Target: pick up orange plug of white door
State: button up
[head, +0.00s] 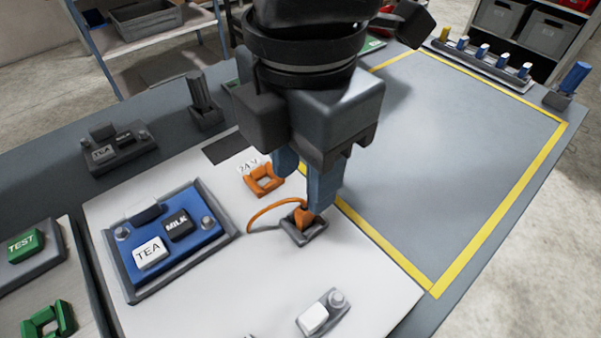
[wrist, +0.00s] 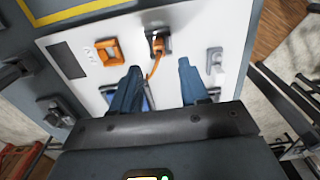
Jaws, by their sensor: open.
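The white door (head: 200,290) lies flat as a pale panel on the grey table. Its orange plug (head: 303,219) stands in a small dark grey holder (head: 297,234), with an orange cord (head: 265,211) curving away. The plug (wrist: 157,44) also shows in the wrist view, just past the fingertips and roughly centred between them. My gripper (head: 303,192) has two blue fingers, spread apart with nothing between them. It is over the door close to the plug; in the head view one finger stands right beside the plug. I cannot tell whether they touch.
An orange square socket (head: 264,181) marked 24V sits behind the plug. A blue TEA and MILK button unit (head: 190,252) is at left, a small white switch (head: 314,317) in front. The yellow-outlined table area (head: 440,150) at right is clear. A peg row (head: 482,66) stands behind.

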aim_at(304, 207)
jog(key=shift+w+d+f+b, duration=0.1)
jog(key=shift+f+b, duration=0.2)
jog(key=shift+f, duration=2.5)
jog(key=shift+c, duration=0.3)
grip_shut()
